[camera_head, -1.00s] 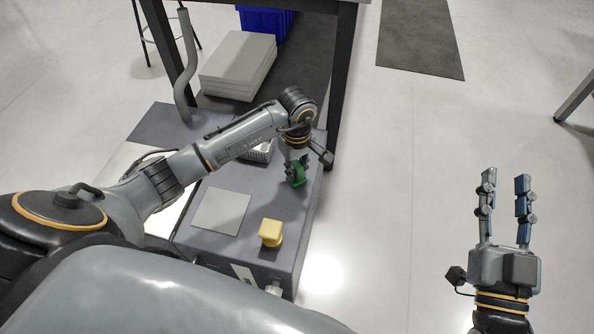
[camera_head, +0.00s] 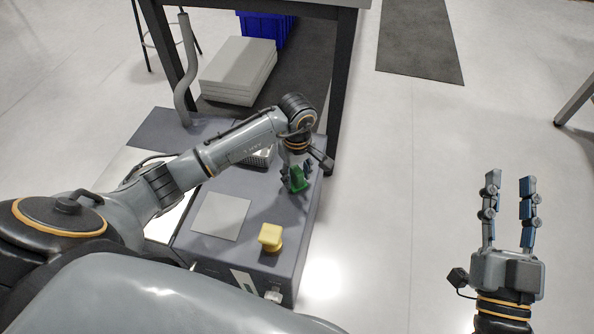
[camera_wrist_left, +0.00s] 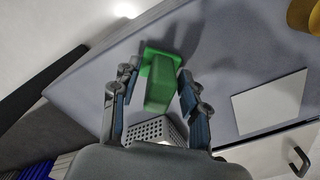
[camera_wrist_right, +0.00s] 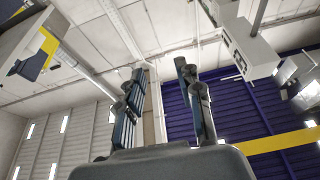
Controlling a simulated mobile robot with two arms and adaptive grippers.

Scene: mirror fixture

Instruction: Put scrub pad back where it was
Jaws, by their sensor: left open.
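A green block with a wider flat green base, which looks like the scrub pad (camera_head: 298,180), stands on the grey top of a cabinet (camera_head: 262,197), near its right edge. In the left wrist view the green block (camera_wrist_left: 160,84) sits between the fingers of my left gripper (camera_wrist_left: 158,92), with gaps visible at the sides. My left gripper (camera_head: 296,178) is open around it, pointing down. My right gripper (camera_head: 511,185) is open and empty over the floor at the right, and its fingers (camera_wrist_right: 163,85) point toward the ceiling in its wrist view.
A perforated metal basket (camera_wrist_left: 158,130) stands close to the green block. A pale square plate (camera_head: 220,216) lies on the cabinet top, with a yellow knob-like object (camera_head: 270,236) near the front. A dark table leg (camera_head: 341,95) rises behind.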

